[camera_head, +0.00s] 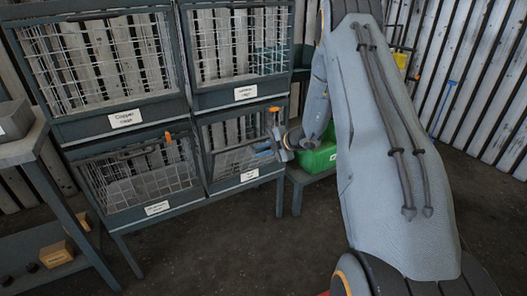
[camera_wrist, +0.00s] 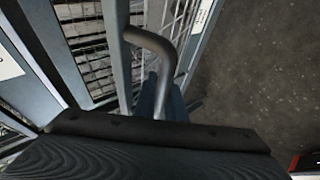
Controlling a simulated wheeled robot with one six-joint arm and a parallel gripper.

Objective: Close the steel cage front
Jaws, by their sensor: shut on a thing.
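The lower right cage (camera_head: 206,160) of the rack has a small white label that is too small to read, so I cannot confirm it is the steel one. Its narrow front (camera_head: 272,122) seems to stand swung out at the right side, nearly edge-on. My gripper (camera_head: 282,146) is at this front. In the wrist view a dark bent handle (camera_wrist: 160,45) is fixed to the blue-grey front frame (camera_wrist: 117,50), with wire mesh beside it. My gripper (camera_wrist: 165,100) is shut on the lower part of this handle; the contact is partly hidden.
The copper cage (camera_head: 100,65) is upper left, another cage (camera_head: 237,45) upper right and another (camera_head: 140,185) lower left. A green bin (camera_head: 318,160) stands close to the right of my gripper. A workbench (camera_head: 25,148) is at the left. The floor before the rack is clear.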

